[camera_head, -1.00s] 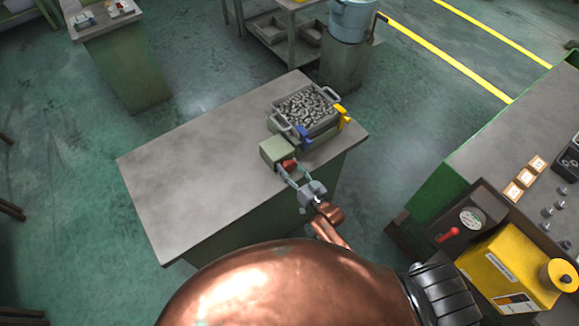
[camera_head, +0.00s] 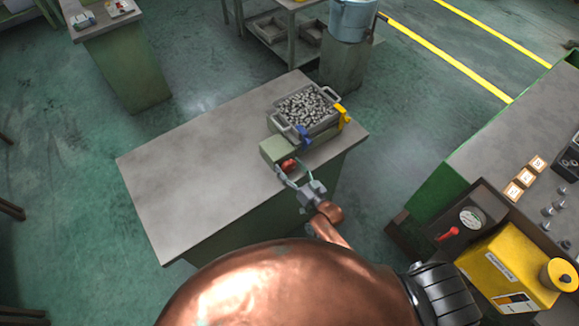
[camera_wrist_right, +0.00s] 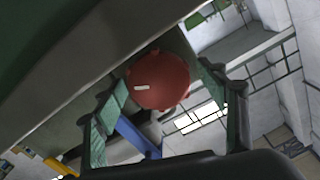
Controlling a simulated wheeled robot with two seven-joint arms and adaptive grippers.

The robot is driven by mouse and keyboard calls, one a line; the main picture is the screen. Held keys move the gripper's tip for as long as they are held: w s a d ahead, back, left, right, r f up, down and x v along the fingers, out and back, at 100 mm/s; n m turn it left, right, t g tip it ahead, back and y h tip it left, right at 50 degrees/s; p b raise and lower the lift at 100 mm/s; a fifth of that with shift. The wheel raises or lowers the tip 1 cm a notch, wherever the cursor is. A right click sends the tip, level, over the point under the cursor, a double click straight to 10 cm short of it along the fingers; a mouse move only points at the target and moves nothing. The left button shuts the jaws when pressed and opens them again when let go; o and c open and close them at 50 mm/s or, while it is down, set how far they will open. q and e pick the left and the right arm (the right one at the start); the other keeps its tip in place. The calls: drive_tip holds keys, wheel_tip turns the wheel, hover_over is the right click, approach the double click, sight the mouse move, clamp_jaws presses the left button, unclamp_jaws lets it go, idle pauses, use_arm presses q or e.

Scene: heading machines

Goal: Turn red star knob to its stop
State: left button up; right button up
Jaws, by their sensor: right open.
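The red star knob (camera_head: 288,165) sits on the front face of a pale green box (camera_head: 277,147) at the table's right edge. In the right wrist view the knob (camera_wrist_right: 158,80) shows as a round red shape with a short white mark on its left part. My right gripper (camera_head: 291,173) is open in front of the knob. In the wrist view its two green-padded fingers (camera_wrist_right: 165,105) stand on either side of the knob, with visible gaps. I cannot tell how deep the knob is between them. My left gripper is not in view.
The box stands on a grey-topped table (camera_head: 195,160). Behind it is a metal bin of small parts (camera_head: 308,107) with a blue clamp (camera_head: 304,136) and a yellow clamp (camera_head: 344,117). A green bench with a yellow unit (camera_head: 505,265) stands right. The tabletop's left is clear.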

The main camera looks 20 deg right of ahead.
drive_tip(key=v, duration=1.2)
drive_tip(key=s+d+f+g+h+b, duration=0.1)
drive_tip(key=s+d+f+g, duration=0.2)
drive_tip(key=f, duration=0.8)
drive_tip(key=s+d+f+g+h, duration=0.25)
drive_tip(key=s+f, duration=0.25)
drive_tip(key=f, duration=0.6)
drive_tip(key=s+d+f+g+b, duration=0.1)
drive_tip(key=s+d+f+g, duration=0.2)
drive_tip(key=f, duration=0.8)
drive_tip(key=s+d+f+g, duration=0.1)
drive_tip(key=s+f+g, duration=0.1)
drive_tip(key=s+f, duration=0.5)
drive_tip(key=s+d+f+n+g+h+b, duration=0.1)
drive_tip(key=s+f, duration=0.5)
drive_tip(key=s, duration=0.9)
drive_tip(key=s+d+f+g+h+b, duration=0.1)
drive_tip(key=s+d+f+g, duration=0.1)
drive_tip(key=s+f+g, duration=0.2)
drive_tip(key=s+f, duration=0.3)
drive_tip(key=s, duration=0.4)
drive_tip(key=shift+s+d+f, duration=0.25)
drive_tip(key=shift+d+f, duration=0.05)
drive_tip(key=shift+d, duration=0.05)
drive_tip(key=shift+h, duration=0.25)
